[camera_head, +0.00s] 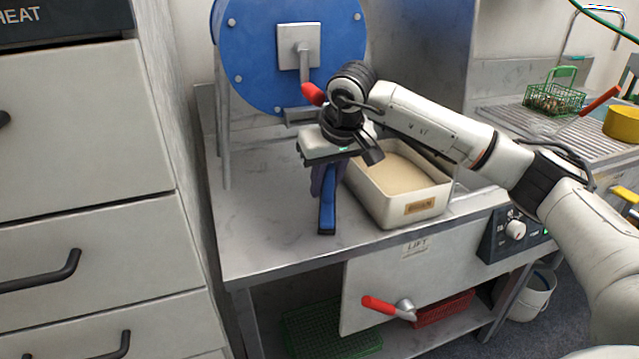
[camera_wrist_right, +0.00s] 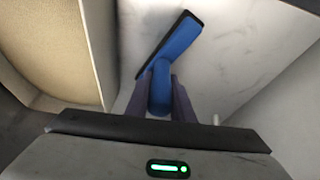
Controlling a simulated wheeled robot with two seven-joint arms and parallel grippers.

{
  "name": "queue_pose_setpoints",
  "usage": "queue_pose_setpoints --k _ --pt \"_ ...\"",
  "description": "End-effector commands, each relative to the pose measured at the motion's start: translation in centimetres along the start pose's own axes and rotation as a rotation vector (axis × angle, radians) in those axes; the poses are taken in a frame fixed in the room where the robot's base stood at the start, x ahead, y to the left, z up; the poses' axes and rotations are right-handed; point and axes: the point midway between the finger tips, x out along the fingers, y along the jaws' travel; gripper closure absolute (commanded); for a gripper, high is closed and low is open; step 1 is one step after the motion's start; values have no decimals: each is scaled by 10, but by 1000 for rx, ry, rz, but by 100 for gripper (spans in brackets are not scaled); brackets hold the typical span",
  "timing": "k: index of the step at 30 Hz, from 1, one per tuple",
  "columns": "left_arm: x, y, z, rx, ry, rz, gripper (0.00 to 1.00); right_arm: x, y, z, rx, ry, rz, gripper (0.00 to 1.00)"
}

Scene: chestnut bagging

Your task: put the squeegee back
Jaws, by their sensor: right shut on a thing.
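The squeegee (camera_head: 326,215) is blue with a dark edge, and its head hangs below my right gripper over the steel table. My right gripper (camera_head: 327,182) points down and is shut on the squeegee's handle. In the right wrist view the squeegee (camera_wrist_right: 178,50) sits between the fingers (camera_wrist_right: 162,95), its head reaching up and to the right, slanted. I cannot tell whether the head touches the table top. Most of the handle is hidden by the gripper. My left gripper is not in view.
A cream bin (camera_head: 408,210) of pale grainy stuff stands just right of the gripper. A blue drum (camera_head: 260,50) with a red handle is behind. The steel table (camera_head: 265,245) is clear at front left. A green basket (camera_head: 553,97) and yellow container (camera_head: 622,122) stand at the right.

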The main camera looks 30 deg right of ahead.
Motion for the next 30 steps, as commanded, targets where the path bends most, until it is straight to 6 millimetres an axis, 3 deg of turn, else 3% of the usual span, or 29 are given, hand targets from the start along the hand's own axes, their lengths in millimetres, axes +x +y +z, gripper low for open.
queue_pose_setpoints --k 9,10,13,23,26,30 --pt "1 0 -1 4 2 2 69 3 0 2 -1 -1 0 97" --pt "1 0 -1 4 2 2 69 4 0 2 -1 -1 1 77" --pt "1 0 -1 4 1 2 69 3 0 2 -1 -1 1 60" --pt "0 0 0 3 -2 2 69 1 0 1 0 0 0 60" --pt "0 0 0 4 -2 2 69 -7 0 -1 0 2 0 60" --pt "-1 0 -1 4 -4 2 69 -33 0 -1 0 4 -1 60"
